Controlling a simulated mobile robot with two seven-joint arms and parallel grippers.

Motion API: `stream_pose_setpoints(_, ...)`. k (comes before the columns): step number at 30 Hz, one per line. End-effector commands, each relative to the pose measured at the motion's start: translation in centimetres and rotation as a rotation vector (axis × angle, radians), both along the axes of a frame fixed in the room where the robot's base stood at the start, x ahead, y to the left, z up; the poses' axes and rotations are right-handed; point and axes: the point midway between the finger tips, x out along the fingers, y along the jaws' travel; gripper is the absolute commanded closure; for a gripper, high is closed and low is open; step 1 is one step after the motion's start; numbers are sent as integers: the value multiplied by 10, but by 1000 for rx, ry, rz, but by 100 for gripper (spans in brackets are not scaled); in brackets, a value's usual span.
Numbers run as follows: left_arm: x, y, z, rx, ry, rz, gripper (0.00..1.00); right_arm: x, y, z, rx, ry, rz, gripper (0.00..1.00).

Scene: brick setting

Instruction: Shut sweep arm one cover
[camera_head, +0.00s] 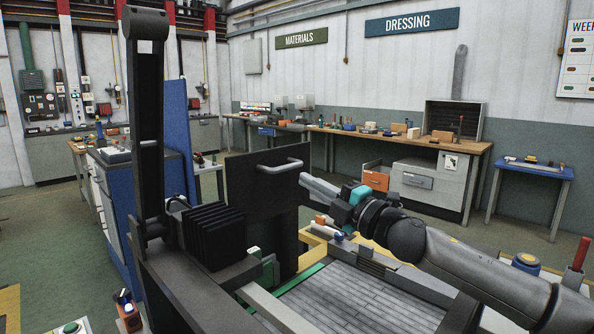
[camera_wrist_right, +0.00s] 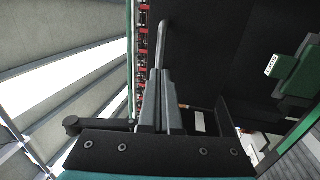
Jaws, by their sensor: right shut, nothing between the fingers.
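A black upright panel (camera_head: 265,200) with a pale grey bar handle (camera_head: 281,167) stands in the middle of the head view; it looks like the cover. It also fills much of the right wrist view as a dark face (camera_wrist_right: 225,50). My right gripper (camera_head: 304,180) is shut and empty, its fingertips close to the panel's right edge, just right of and below the handle. In the right wrist view its shut fingers (camera_wrist_right: 160,75) point up, with the grey handle bar (camera_wrist_right: 164,40) beyond them. Whether they touch is unclear. My left gripper is out of view.
A tall black post (camera_head: 146,120) and black bellows (camera_head: 214,234) stand left of the panel. A grey slatted bed (camera_head: 340,298) lies in front, below my right arm. Workbenches (camera_head: 400,138) line the far wall, and open floor lies before them.

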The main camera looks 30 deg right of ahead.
Motion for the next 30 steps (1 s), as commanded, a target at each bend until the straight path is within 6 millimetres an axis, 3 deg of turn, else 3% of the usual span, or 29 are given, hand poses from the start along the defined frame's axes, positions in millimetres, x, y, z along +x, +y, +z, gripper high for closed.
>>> stream_pose_setpoints(12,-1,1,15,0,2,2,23,33,11,8,0,0,0,100)
stream_pose_setpoints(30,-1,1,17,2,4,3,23,39,13,8,-1,3,0,100)
